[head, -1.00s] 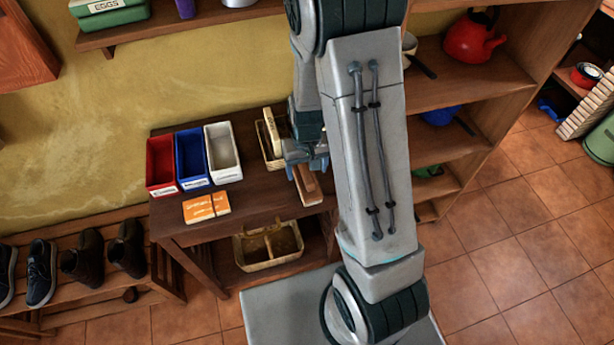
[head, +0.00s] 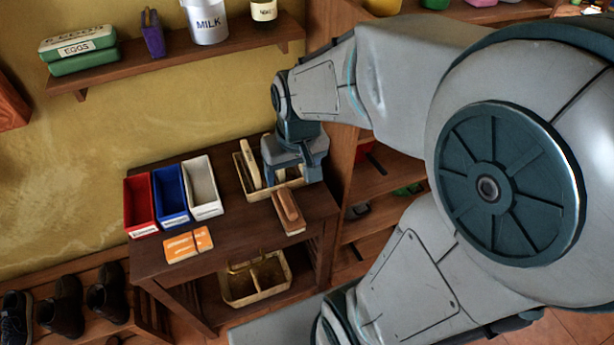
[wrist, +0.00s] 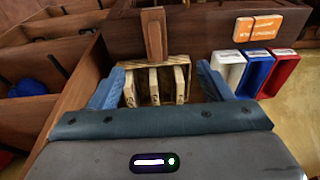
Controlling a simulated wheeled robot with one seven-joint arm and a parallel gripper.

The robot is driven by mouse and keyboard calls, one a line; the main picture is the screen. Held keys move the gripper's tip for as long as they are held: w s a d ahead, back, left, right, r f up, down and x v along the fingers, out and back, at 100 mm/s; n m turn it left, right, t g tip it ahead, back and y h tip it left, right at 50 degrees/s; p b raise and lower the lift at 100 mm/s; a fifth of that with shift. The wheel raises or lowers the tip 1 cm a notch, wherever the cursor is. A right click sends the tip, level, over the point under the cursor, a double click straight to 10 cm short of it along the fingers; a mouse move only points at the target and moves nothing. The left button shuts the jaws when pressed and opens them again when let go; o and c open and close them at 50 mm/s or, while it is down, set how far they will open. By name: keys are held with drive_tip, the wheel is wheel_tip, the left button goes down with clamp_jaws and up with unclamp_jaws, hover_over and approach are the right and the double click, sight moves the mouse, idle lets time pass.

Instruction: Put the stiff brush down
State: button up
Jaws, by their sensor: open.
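The stiff brush, seemingly the brown wooden-backed block (head: 288,209), lies on the dark wooden table at the front of the pale basket (head: 257,194). It also shows in the wrist view (wrist: 154,35), beyond my fingertips, with its near end at the basket's rim; I cannot tell whether it touches the rim. My gripper (head: 290,178) is open and stands over the basket's right part. In the wrist view my open fingers (wrist: 157,82) are apart on either side of the basket, with nothing held. Several pale upright pieces (wrist: 154,86) stand in the basket.
Red (head: 139,203), blue (head: 172,194) and white (head: 202,187) bins stand left of the basket. Orange cards (head: 188,245) lie near the table's front edge. A divided basket (head: 256,277) sits on the lower shelf. Wooden shelving (head: 372,185) rises to the right.

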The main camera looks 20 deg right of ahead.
drive_tip(key=s+r+t, duration=0.1)
drive_tip(key=s+r, duration=0.4)
drive_tip(key=s, duration=0.2)
drive_tip(key=shift+s+d+r+t, duration=0.2)
drive_tip(key=shift+s+r+t, duration=0.05)
drive_tip(key=shift+t, duration=0.05)
idle(1.2)
